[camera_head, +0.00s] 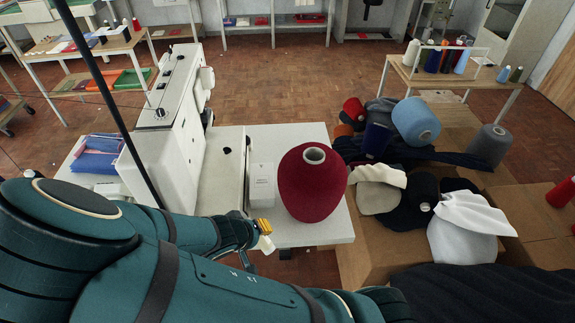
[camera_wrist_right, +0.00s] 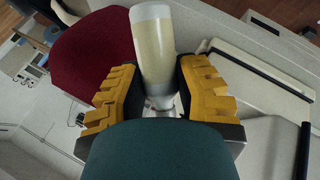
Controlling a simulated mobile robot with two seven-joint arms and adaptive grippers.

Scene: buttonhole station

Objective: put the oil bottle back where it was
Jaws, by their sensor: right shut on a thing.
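The oil bottle (camera_wrist_right: 153,48) is pale and translucent with yellowish contents. In the right wrist view it stands out between the two yellow-padded fingers of my right gripper (camera_wrist_right: 160,92), which is shut on it. In the head view my right gripper (camera_head: 262,230) is at the front edge of the white sewing table (camera_head: 322,226), and a small cream part of the bottle (camera_head: 266,244) shows at its fingertips. The rest of the bottle is hidden there. My left gripper is not in view.
A large dark red yarn cone (camera_head: 312,190) stands on the table, near the bottle. A small white box (camera_head: 262,186) stands left of the cone, and the white sewing machine (camera_head: 172,130) farther left. Cardboard boxes with yarn and fabric (camera_head: 377,245) are at the right.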

